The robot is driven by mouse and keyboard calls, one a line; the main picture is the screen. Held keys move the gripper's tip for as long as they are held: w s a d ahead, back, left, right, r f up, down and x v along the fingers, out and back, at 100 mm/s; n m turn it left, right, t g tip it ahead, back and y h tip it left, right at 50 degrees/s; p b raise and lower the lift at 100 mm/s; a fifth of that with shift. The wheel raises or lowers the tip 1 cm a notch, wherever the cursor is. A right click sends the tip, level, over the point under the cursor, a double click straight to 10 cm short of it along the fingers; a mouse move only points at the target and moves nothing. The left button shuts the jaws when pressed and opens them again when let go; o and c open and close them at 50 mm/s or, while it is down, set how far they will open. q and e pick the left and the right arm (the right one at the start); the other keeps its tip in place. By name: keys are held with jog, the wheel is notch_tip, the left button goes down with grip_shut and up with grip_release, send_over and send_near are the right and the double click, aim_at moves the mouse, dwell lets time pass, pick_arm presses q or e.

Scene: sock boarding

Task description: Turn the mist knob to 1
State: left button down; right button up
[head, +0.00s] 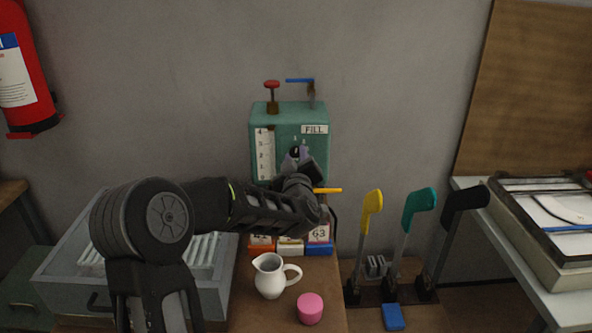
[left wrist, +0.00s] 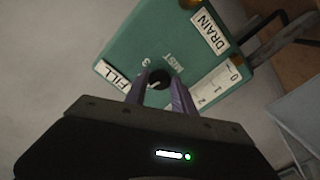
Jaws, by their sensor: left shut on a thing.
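The green machine (head: 288,112) stands against the wall at the back of the bench, with a FILL label and a numbered scale on its front. In the left wrist view the green front (left wrist: 130,45) shows turned, with FILL, DRAIN and MIST lettering. The dark round mist knob (left wrist: 160,77) sits beside the MIST lettering, between my left gripper's purple fingers. My left gripper (head: 297,158) is against the machine's front, shut on the knob. A 3 shows near the knob; its pointer and the other marks around it are hidden or too small to read. My right gripper is not in view.
A white jug (head: 270,277) and a pink cup-like piece (head: 310,308) stand on the bench below my left arm. A yellow lever (head: 328,190) juts out low on the machine. Yellow, teal and black foot-shaped boards (head: 371,208) stand at right.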

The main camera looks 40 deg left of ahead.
pick_arm(q)
jog(key=shift+f+n+b, duration=0.2)
jog(key=shift+n+b, duration=0.7)
jog(key=shift+b, duration=0.15)
jog(key=shift+r+n+b, duration=0.15)
jog(key=shift+n+b, duration=0.2)
jog(key=shift+n, duration=0.05)
jog(key=c, duration=1.1)
grip_release()
jog(key=b+v, duration=0.1)
jog(key=v, duration=0.7)
